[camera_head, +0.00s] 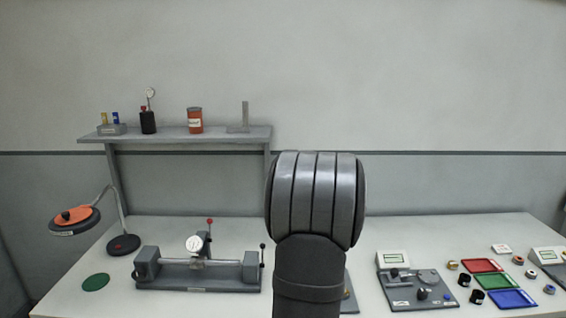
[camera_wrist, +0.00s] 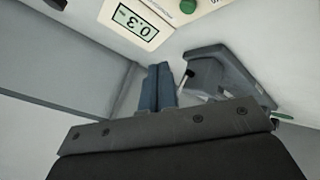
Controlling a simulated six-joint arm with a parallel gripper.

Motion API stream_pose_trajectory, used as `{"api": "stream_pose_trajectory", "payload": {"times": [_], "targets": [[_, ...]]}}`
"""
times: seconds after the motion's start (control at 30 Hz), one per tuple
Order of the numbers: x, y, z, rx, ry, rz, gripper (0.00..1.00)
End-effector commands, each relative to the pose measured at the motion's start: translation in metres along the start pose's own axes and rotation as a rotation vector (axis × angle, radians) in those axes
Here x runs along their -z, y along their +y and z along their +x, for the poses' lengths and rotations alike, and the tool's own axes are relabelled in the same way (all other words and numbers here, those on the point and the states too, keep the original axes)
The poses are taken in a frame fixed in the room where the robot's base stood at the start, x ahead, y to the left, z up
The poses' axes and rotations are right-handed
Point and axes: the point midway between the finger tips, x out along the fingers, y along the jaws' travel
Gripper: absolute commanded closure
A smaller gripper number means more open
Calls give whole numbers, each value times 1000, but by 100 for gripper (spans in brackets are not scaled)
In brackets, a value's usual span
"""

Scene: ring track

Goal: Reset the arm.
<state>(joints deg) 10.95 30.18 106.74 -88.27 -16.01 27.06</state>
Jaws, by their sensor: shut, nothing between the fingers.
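My gripper (camera_wrist: 158,86) shows in the wrist view, its two blue-grey fingers closed together with nothing between them. It points toward a grey device (camera_wrist: 222,72) and a white panel with a digital display (camera_wrist: 136,20). I cannot tell whether the fingers touch anything. In the head view my own arm rises in the middle of the picture, and its thick grey joint hides the gripper and part of the bench behind it.
The white bench (camera_head: 440,232) carries a dial-gauge fixture (camera_head: 197,273), a magnifier lamp (camera_head: 76,218) and a grey measuring plate (camera_head: 418,290). Red (camera_head: 482,265), green (camera_head: 504,281) and blue (camera_head: 512,299) trays stand at right, with several rings around. A shelf (camera_head: 180,135) stands behind.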

Motion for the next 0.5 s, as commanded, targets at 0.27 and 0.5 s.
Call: {"api": "stream_pose_trajectory", "payload": {"times": [0.27,0.5], "targets": [[13,13,-17,-2,2,-2,100],[16,45,-20,-95,-33,40,100]]}}
